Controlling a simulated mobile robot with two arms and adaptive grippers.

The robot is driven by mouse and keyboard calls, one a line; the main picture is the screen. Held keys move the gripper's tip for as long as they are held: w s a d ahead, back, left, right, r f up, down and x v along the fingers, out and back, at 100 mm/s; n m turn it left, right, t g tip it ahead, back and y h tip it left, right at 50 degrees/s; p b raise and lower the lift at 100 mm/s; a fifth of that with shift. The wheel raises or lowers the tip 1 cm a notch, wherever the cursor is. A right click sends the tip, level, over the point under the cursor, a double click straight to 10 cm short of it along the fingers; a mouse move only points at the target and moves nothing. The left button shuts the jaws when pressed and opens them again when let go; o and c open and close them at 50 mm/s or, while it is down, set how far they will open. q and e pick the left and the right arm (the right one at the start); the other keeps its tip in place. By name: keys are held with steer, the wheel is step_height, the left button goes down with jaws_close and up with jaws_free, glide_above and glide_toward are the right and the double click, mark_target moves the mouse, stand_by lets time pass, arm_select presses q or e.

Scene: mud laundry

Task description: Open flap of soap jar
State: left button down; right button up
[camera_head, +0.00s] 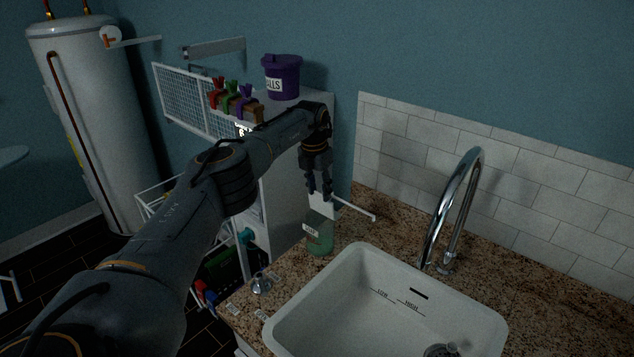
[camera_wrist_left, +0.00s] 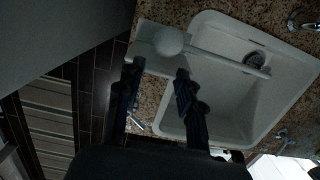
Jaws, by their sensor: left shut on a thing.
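The soap jar (camera_head: 319,241) is green, see-through and labelled. It stands upright on the granite counter, left of the sink. A pale, flat flap (camera_head: 321,207) stands raised above the jar, just under my left gripper (camera_head: 320,192). In the left wrist view the pale flap (camera_wrist_left: 147,62) shows between the two dark fingers of my left gripper (camera_wrist_left: 156,76), which is shut on it. A round pale knob and a thin rod show beside the flap. The fingers hide part of the flap, and the jar's body is hidden in the wrist view. My right gripper is out of view.
The white sink (camera_head: 385,305) lies just right of the jar, with a tall chrome faucet (camera_head: 450,210) behind it. A small metal stopper (camera_head: 261,284) sits near the counter's left edge. A purple bin (camera_head: 282,77) stands on the white cabinet behind my arm.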

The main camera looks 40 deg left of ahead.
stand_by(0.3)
arm_select(q)
steer(key=c, duration=0.8)
jaws_free()
steer(key=shift+w+f, duration=0.1)
steer(key=shift+f, duration=0.05)
steer(key=shift+c, duration=0.2)
step_height(320, 180, up, 12)
steer(key=s, duration=0.1)
steer(key=shift+s, duration=0.25)
steer(key=shift+a, duration=0.1)
